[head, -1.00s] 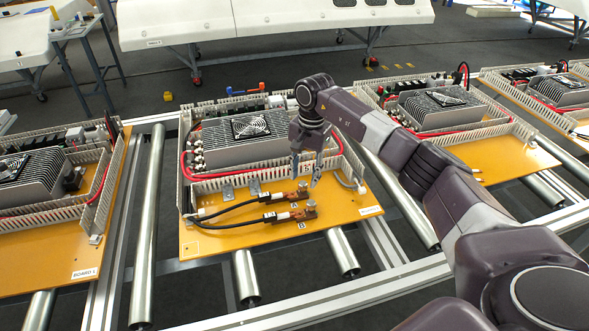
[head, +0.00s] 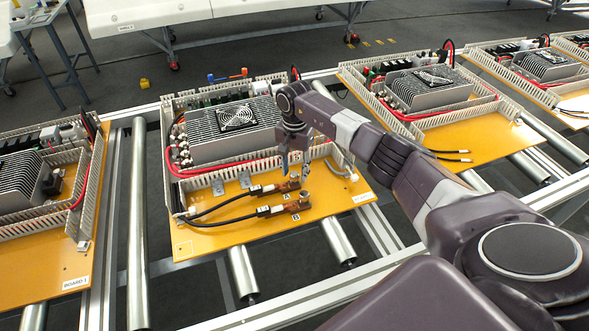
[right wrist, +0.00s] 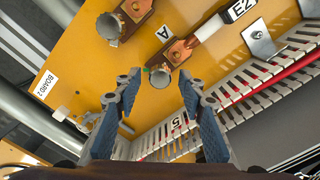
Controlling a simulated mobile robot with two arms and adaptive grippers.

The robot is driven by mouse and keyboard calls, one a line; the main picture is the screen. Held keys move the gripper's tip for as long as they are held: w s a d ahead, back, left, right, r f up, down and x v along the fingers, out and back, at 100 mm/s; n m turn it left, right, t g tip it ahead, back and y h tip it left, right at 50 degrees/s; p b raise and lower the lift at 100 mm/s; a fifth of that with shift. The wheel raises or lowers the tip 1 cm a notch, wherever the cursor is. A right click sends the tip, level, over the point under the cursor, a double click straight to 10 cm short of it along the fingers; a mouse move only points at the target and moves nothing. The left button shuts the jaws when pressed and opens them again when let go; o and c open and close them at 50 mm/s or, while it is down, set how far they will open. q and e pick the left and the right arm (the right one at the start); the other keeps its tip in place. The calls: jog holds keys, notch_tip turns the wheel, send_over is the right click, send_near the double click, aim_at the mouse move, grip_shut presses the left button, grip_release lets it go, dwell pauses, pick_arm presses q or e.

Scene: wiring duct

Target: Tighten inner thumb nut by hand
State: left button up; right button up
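The inner thumb nut, a round metal knob on the copper lug (right wrist: 182,50) by label A, shows in the right wrist view (right wrist: 160,79). The outer thumb nut (right wrist: 109,27) is on the lug by label B, seen also in the head view (head: 304,193). My right gripper (head: 294,174) points down over the board at lug A. In the right wrist view its two blue-padded fingers (right wrist: 159,88) are open, with the inner nut between their tips. I see gaps on both sides of the nut; exact height above it is unclear. My left gripper is not in view.
The orange board (head: 240,234) carries a finned heatsink (head: 215,140) and slotted grey duct walls (head: 235,172) behind the lugs. Black cables (head: 225,208) run to the lugs from the left. A metal bracket (right wrist: 258,40) stands near the duct. Similar boards lie either side on rollers (head: 138,220).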

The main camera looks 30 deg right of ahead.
jog(key=c, duration=0.4)
grip_shut()
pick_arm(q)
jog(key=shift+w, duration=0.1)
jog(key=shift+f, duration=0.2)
